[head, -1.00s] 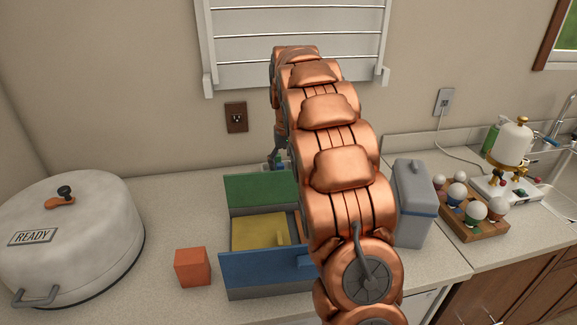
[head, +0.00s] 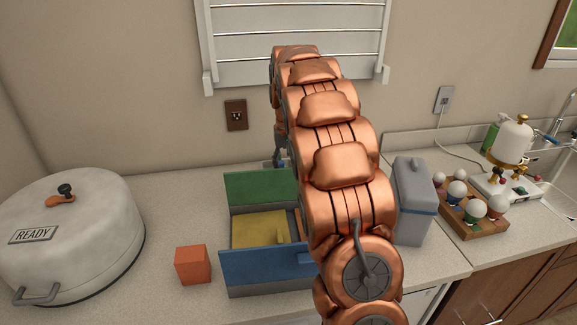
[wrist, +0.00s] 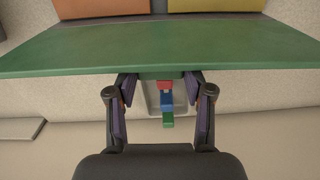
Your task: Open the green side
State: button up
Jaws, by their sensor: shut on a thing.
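The box on the counter has a green side (head: 261,187) at its back, a blue side (head: 262,264) at its front and a yellow piece (head: 258,230) between them. In the wrist view the green side (wrist: 160,45) spans the picture as a wide panel. My gripper (wrist: 161,82) is at its near edge, with its fingers on either side of a dark green part, seemingly the handle, and shut on it. In the head view my gripper (head: 281,158) is behind the green side, mostly hidden by my arm. My arm also hides the box's right end.
An orange cube (head: 192,265) is left of the box, and a large white pot (head: 75,235) stands farther left. A grey lidded container (head: 415,205) is to the right. Small red, blue and green pieces (wrist: 167,100) show between my fingers. The wall is close behind.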

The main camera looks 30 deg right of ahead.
grip_shut()
